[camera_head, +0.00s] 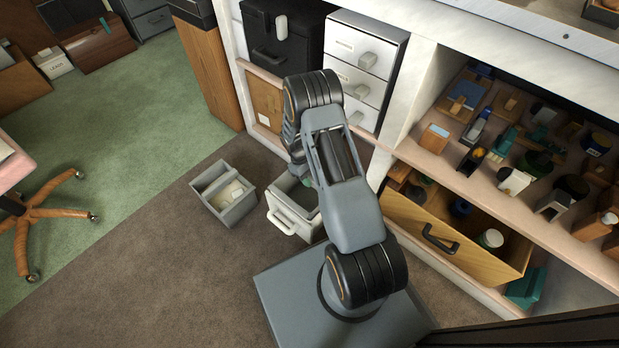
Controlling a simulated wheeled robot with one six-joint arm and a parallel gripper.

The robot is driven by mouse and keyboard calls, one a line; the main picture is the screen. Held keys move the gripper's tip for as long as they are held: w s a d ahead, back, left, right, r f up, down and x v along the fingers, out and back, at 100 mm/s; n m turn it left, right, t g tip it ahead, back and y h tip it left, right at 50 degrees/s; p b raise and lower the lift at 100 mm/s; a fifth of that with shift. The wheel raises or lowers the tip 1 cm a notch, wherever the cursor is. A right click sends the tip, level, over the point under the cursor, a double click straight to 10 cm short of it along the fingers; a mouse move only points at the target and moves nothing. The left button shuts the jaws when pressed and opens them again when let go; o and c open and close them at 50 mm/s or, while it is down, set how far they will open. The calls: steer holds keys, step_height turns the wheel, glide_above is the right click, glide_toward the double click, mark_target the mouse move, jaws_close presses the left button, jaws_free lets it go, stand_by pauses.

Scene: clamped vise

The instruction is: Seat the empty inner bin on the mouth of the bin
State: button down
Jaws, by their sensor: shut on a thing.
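A pale bin (280,207) with a white front handle stands on the brown carpet just beyond my base, its mouth partly covered by my arm. My gripper (306,181) reaches down at this mouth and is mostly hidden behind my forearm. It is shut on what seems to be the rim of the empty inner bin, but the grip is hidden. I cannot tell whether the inner bin touches or sits level on the mouth. A second, grey bin (239,211) stands apart to the left, with a crossbar and pale contents (231,193).
An open wooden drawer (460,254) juts out at the right below a shelf full of small items (515,160). White file drawers (358,75) and a black case (278,38) stand behind. A wheeled chair base (42,213) is far left. Carpet between is clear.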

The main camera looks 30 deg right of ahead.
steer(key=shift+f+b, duration=1.25)
steer(key=shift+f, duration=0.55)
steer(key=c, duration=0.8)
jaws_free()
steer(key=p+v, duration=0.5)
steer(key=v, duration=0.9)
